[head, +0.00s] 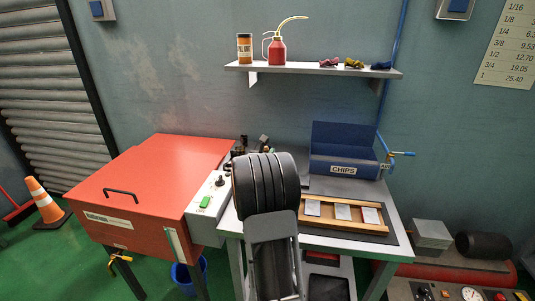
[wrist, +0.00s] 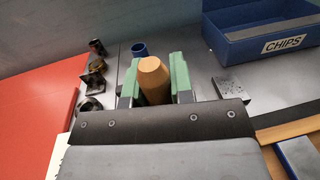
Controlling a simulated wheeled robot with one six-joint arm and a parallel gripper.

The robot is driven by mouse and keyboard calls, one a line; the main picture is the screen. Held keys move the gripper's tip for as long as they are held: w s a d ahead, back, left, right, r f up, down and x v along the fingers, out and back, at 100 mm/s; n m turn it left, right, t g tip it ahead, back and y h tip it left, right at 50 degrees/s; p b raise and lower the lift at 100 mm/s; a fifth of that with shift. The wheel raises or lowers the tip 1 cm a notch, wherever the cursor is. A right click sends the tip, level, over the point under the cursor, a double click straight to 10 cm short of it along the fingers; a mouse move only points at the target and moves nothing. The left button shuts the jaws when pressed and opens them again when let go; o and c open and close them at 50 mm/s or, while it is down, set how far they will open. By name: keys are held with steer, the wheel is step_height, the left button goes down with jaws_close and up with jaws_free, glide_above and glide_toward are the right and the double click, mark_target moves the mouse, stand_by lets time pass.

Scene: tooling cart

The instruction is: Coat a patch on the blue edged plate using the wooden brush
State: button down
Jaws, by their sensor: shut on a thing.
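My gripper (wrist: 154,80) has green-faced fingers shut on the tan handle of the wooden brush (wrist: 153,72). The brush stands end-on to the wrist view; its bristles are hidden. In the head view my own arm hides the gripper and the brush. The blue edged plate (wrist: 300,158) shows in part at the lower right of the wrist view, to the right of my gripper. It seems to be the leftmost plate (head: 312,207) in the wooden tray (head: 347,226) on the bench. The gripper is apart from the plate.
Two more plates lie in the tray, one in the middle (head: 342,212) and one at right (head: 370,215). A blue CHIPS bin (head: 343,168) stands behind. A small blue cup (wrist: 139,49), dark fittings (wrist: 95,82) and a metal block (wrist: 230,88) surround the gripper. A red cabinet (head: 150,185) stands left.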

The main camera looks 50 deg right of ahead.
steer(key=shift+f+b, duration=0.75)
steer(key=shift+b, duration=0.25)
stand_by(2.4)
step_height(320, 180, up, 7)
steer(key=p, duration=0.3)
steer(key=shift+r+p, duration=0.2)
steer(key=shift+p, duration=0.15)
stand_by(1.0)
